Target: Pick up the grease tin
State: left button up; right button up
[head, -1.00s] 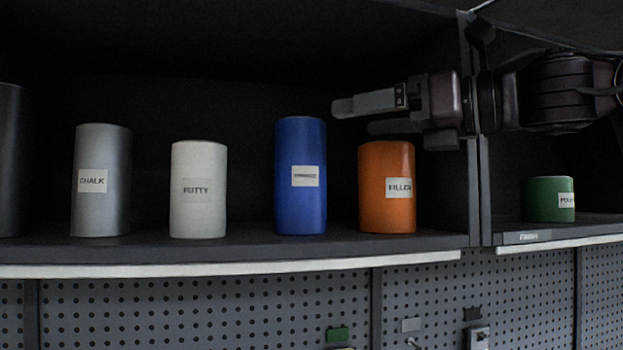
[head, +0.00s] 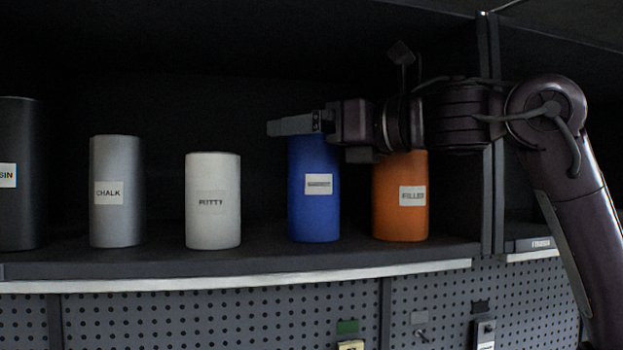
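No label that I can read says grease. A row of tins stands on the shelf: a black one (head: 20,215) with a label ending in "SIN", a grey one (head: 117,220) marked CHALK, a white one (head: 212,228) marked PUTTY, a blue one (head: 314,218) with an unreadable label, and an orange one (head: 400,222) marked FILLER. My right gripper (head: 278,127) points left at the height of the blue tin's top and overlaps it in the picture. Only one finger shows clearly, and I see nothing held. My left gripper is out of view.
The shelf (head: 150,262) has a pale front edge, with a perforated board (head: 220,315) below. An upright divider (head: 492,190) stands right of the orange tin. My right arm covers much of the bay beyond it. Gaps separate the tins.

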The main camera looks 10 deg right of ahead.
jog(key=shift+d, duration=0.1)
jog(key=shift+c, duration=0.2)
jog(key=shift+s+d, duration=0.1)
jog(key=shift+d, duration=0.05)
jog(key=c, duration=1.7)
jog(key=shift+c, duration=0.2)
